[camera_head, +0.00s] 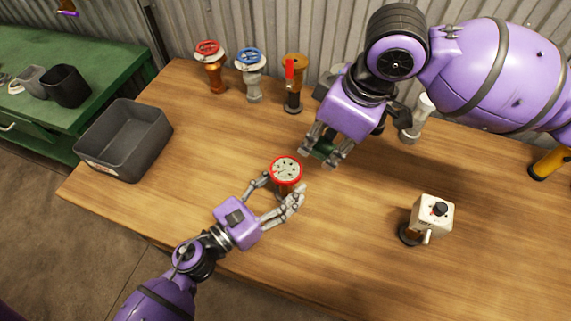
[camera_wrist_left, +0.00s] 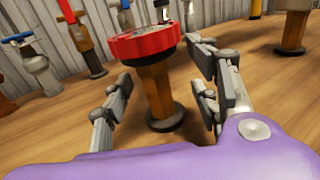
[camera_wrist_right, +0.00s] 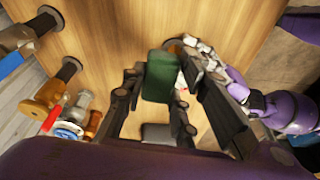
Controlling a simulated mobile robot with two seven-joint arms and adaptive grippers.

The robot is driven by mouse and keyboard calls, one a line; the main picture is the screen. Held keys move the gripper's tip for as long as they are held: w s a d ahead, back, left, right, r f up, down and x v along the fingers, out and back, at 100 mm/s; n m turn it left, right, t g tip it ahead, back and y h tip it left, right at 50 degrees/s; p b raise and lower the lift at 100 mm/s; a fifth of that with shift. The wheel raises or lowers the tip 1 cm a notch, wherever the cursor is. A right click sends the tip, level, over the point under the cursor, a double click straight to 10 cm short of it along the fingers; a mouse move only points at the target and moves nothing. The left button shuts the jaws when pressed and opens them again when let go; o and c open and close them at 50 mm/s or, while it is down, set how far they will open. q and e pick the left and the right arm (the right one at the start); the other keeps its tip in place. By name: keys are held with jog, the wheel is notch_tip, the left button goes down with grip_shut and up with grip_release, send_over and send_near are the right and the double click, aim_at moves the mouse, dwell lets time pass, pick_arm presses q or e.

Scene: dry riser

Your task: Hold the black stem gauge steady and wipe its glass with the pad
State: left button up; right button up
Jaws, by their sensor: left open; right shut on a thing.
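A gauge with a red rim and pale round face (camera_head: 286,170) stands upright on the table. In the left wrist view its stem (camera_wrist_left: 157,88) looks orange-brown, not black, above a dark foot. My left gripper (camera_head: 281,191) is open, its fingers on either side of the gauge; I cannot tell whether they touch it. My right gripper (camera_head: 319,156) is shut on a dark green pad (camera_wrist_right: 158,76), held above the table just up and right of the gauge, apart from its face. In the right wrist view the pad and fingers hide most of the gauge.
A red-wheel valve (camera_head: 209,62), a blue-wheel valve (camera_head: 250,66) and a red-lever valve (camera_head: 292,85) stand along the back wall. A grey bin (camera_head: 120,140) sits at the left edge. A white box-shaped fitting (camera_head: 432,214) stands at the right. The front right table is clear.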

pick_arm(q)
jog(key=v, duration=1.2)
jog(key=shift+d, duration=0.1)
